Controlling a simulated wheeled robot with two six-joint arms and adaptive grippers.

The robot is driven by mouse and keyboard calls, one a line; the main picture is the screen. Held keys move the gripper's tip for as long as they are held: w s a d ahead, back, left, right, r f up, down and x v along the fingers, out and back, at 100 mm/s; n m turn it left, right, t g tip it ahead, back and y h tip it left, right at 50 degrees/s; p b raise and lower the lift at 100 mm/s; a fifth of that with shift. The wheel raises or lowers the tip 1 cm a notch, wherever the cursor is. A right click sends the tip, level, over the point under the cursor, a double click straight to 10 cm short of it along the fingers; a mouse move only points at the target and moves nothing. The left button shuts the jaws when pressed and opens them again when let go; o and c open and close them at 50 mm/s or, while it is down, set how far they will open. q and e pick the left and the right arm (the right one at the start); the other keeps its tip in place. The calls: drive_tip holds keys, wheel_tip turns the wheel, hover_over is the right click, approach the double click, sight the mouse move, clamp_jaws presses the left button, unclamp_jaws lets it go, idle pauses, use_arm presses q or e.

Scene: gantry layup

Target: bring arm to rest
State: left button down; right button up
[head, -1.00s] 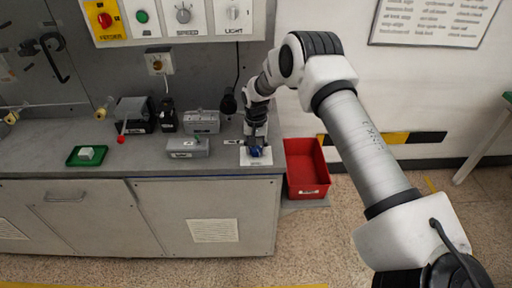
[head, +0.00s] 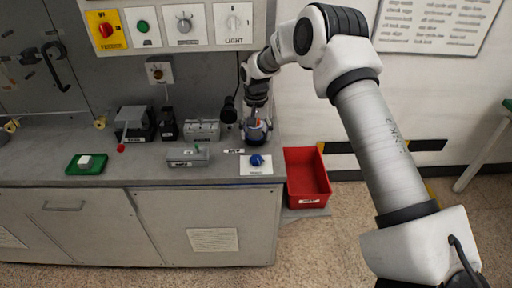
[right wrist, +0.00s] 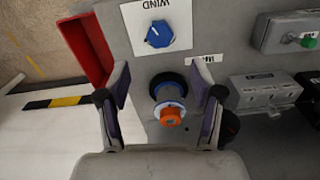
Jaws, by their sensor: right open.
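My right gripper (head: 256,138) is above the back right part of the grey bench (head: 60,170), behind the blue knob. In the right wrist view its fingers (right wrist: 164,100) are spread wide apart. A blue knob (head: 257,160) on a white plate stands clear of the gripper; it also shows in the right wrist view (right wrist: 159,35) on a plate marked WIND. A round fixture with an orange tip (right wrist: 170,115) appears between the fingers, touching neither. My left gripper is out of view.
A red bin (head: 307,180) stands right of the bench. Grey boxes (head: 187,157) and a green tray (head: 86,163) with a white block lie to the left. A control panel (head: 185,22) hangs above the bench. Floor (head: 330,245) in front is clear.

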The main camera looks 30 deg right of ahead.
drive_tip(key=shift+r, duration=0.65)
